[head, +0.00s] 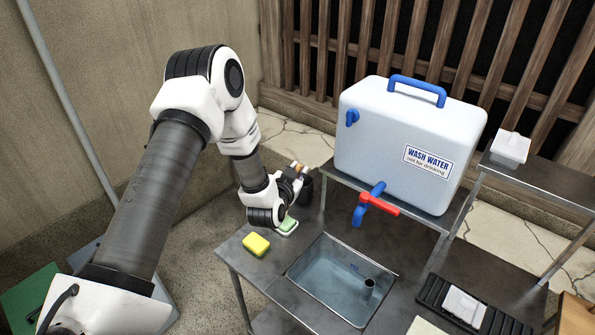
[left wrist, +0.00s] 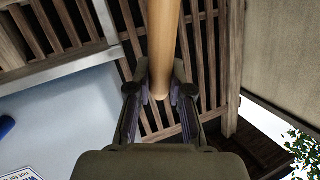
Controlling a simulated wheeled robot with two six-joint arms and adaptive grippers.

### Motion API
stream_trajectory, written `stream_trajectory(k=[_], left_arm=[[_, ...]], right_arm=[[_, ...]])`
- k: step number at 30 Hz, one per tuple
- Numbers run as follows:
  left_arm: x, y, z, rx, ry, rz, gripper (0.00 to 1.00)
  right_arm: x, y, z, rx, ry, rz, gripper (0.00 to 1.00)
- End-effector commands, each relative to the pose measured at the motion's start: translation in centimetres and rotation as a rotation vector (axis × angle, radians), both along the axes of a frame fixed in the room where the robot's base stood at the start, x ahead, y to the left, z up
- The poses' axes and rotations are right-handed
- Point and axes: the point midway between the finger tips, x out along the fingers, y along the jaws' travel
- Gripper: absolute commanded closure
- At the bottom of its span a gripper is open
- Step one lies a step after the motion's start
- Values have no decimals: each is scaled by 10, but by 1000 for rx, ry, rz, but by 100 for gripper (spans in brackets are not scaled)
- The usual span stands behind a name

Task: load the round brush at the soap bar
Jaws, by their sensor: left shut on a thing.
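My left gripper (head: 297,176) is at the back left corner of the sink bench. It is shut on a tan wooden handle, which I take to be the round brush (head: 300,167). The left wrist view shows the smooth handle (left wrist: 164,45) between the two fingers, its rounded end near the gripper body. The brush head cannot be made out in either view. A pale green block, likely the soap bar (head: 288,225), lies on the bench just below the gripper, partly covered by my wrist. My right gripper is not in view.
A dark cup (head: 306,191) stands right beside the gripper. A yellow sponge (head: 257,242) lies at the bench's left edge. The sink basin (head: 325,285) has a short upright drain pipe. A white water tank (head: 395,135) with a red-handled tap stands on a raised shelf behind.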

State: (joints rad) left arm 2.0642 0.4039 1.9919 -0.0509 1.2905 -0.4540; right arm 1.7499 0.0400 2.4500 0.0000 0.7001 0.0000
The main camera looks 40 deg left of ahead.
Motion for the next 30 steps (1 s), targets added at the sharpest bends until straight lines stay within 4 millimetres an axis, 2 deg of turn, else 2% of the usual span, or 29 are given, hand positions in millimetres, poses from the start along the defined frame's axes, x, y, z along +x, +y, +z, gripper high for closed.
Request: stream_trajectory(k=[30], left_arm=[[0, 0, -8, 0, 0, 0, 100]], right_arm=[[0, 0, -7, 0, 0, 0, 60]])
